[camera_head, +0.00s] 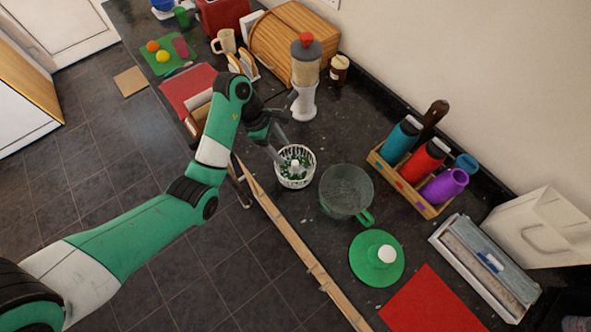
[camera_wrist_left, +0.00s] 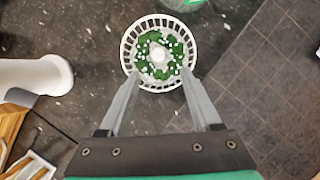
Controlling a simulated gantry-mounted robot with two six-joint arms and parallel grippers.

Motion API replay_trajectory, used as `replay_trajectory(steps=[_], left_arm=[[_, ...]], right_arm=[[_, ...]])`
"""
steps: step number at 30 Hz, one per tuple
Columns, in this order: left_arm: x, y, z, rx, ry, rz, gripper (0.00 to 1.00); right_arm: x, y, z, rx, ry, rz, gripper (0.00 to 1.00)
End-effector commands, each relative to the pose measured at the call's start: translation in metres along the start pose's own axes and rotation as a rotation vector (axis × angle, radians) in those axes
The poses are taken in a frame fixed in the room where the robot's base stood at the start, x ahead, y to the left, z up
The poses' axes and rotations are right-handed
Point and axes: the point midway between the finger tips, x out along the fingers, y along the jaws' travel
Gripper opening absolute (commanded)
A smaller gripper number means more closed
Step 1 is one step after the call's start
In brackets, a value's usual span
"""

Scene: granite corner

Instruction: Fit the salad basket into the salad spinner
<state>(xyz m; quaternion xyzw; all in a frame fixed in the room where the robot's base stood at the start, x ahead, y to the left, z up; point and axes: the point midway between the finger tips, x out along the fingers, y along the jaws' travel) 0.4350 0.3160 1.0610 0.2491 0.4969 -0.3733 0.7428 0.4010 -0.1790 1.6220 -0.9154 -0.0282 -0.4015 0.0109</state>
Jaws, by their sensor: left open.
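The white slotted salad basket (camera_head: 295,167) stands upright on the dark counter and holds green leaves around a white centre post. It also shows in the left wrist view (camera_wrist_left: 129,50). The clear salad spinner bowl (camera_head: 346,190), with a green handle, stands just to its right and looks empty. The green spinner lid (camera_head: 376,258) with a white knob lies in front of the bowl.
A white dispenser with a red top (camera_head: 305,75) stands behind the basket. A wooden bottle crate (camera_head: 428,208) is right of the bowl. A red mat (camera_head: 432,302) lies at the front right. A wooden strip (camera_head: 290,240) runs along the counter's front edge.

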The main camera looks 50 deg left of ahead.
Motion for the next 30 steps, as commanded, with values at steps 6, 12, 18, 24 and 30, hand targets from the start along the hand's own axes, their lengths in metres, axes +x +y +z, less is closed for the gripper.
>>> replay_trajectory(steps=[6,12,18,24,30], left_arm=[[0.036,-0.001,0.000,0.000,0.001,-0.003,0.65],[0.044,0.000,0.002,0.001,0.000,-0.002,0.65],[0.078,0.000,0.005,0.001,0.001,-0.004,0.65],[0.092,0.001,0.005,0.001,0.001,0.000,0.65],[0.091,0.001,0.005,0.001,0.000,0.001,0.54]], right_arm=[[-0.015,0.000,0.014,0.000,-0.001,0.000,0.50],[-0.014,0.000,0.013,0.000,0.000,0.000,0.50],[-0.014,0.000,0.013,0.000,0.000,0.000,0.50],[-0.014,0.000,0.013,0.000,-0.001,0.000,0.50],[-0.014,0.000,0.013,0.000,-0.001,0.000,0.50]])
